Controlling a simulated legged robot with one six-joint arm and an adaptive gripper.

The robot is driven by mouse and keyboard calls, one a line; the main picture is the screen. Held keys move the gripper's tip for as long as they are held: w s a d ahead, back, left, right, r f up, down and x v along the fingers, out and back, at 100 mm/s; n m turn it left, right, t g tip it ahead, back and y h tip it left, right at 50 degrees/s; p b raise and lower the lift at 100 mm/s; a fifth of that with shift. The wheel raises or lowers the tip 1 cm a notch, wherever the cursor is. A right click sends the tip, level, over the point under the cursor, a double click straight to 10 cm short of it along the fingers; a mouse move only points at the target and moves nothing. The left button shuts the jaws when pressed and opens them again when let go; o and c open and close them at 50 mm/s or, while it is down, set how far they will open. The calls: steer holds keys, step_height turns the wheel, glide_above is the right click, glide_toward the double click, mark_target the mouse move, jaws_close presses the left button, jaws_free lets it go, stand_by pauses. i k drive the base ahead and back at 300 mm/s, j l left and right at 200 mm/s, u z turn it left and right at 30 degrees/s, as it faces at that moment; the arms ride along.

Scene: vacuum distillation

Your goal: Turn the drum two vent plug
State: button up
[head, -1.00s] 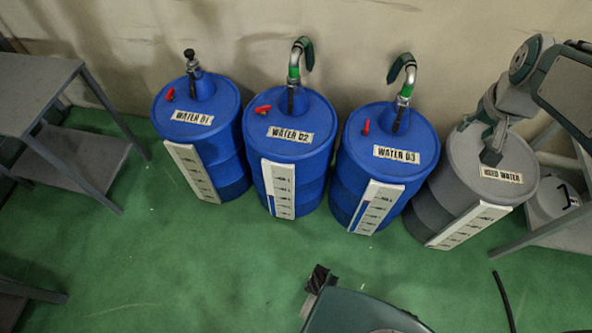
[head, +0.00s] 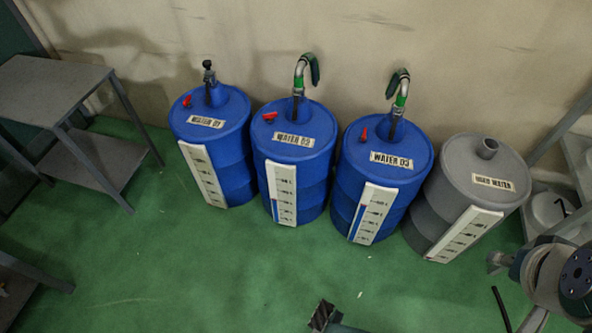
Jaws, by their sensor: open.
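The drum two (head: 290,165) is blue, upright and labelled WATER 02, between two similar blue drums. Its red vent plug (head: 270,116) sits on the left of the lid, next to the capped neck. A curved metal pipe with a green band (head: 298,82) rises from that neck. Nothing touches the vent plug.
WATER 01 drum (head: 215,155) stands left and WATER 03 drum (head: 385,180) right, each with a red plug. The grey used water drum (head: 470,195) stands further right. A grey table (head: 50,90) is at left. Green floor (head: 200,260) is clear before the drums.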

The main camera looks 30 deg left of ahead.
mark_target(269, 116)
steer(key=u, duration=0.35)
steer(key=i+j+u, duration=0.15)
steer(key=u, duration=0.25)
steer(key=i+j+u, duration=0.1)
steer(key=u, duration=0.3)
steer(key=i+u, duration=0.25)
steer(key=u, duration=0.15)
steer(key=i+j+z, duration=0.15)
steer(key=i, duration=0.4)
steer(key=i+j+z, duration=0.1)
steer(key=i+j, duration=0.35)
steer(key=i, duration=0.05)
